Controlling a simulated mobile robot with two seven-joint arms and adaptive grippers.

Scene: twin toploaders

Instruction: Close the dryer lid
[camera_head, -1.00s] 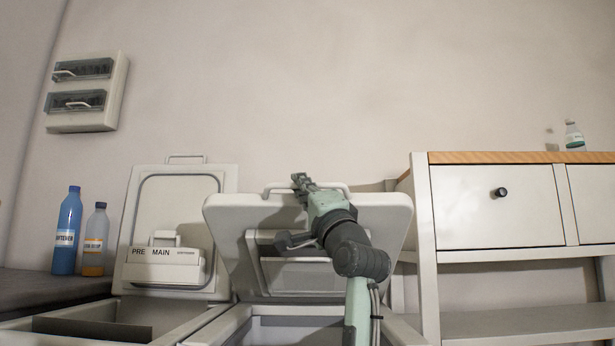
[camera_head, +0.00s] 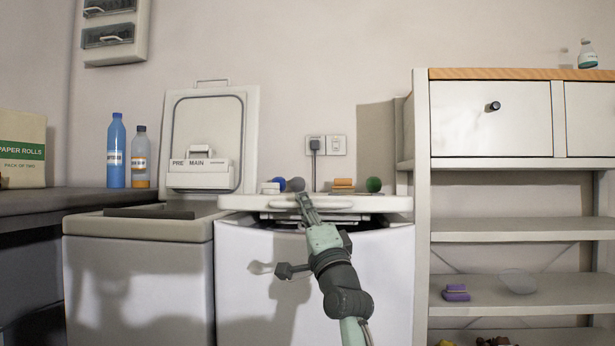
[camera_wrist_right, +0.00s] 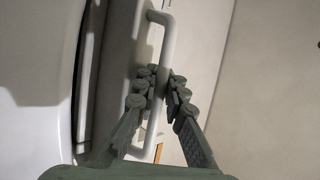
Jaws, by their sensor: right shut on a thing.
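The dryer (camera_head: 290,262) is the white toploader on the right of the pair in the head view. Its pale lid (camera_head: 380,204) lies nearly flat over the top, with a dark gap showing under its front edge. My right gripper (camera_head: 304,200) is at the front edge of the lid, its arm coming up from below. In the right wrist view, the fingers (camera_wrist_right: 161,82) are closed around the white bar handle (camera_wrist_right: 165,40) of the lid. My left gripper is not in view.
The left toploader (camera_head: 138,270) stands beside the dryer with its lid (camera_head: 249,120) upright. Two bottles (camera_head: 116,152) stand on the dark counter at left. Small balls and an orange sponge (camera_head: 343,184) show just behind the lid's edge. A white shelf unit (camera_head: 421,200) stands close on the right.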

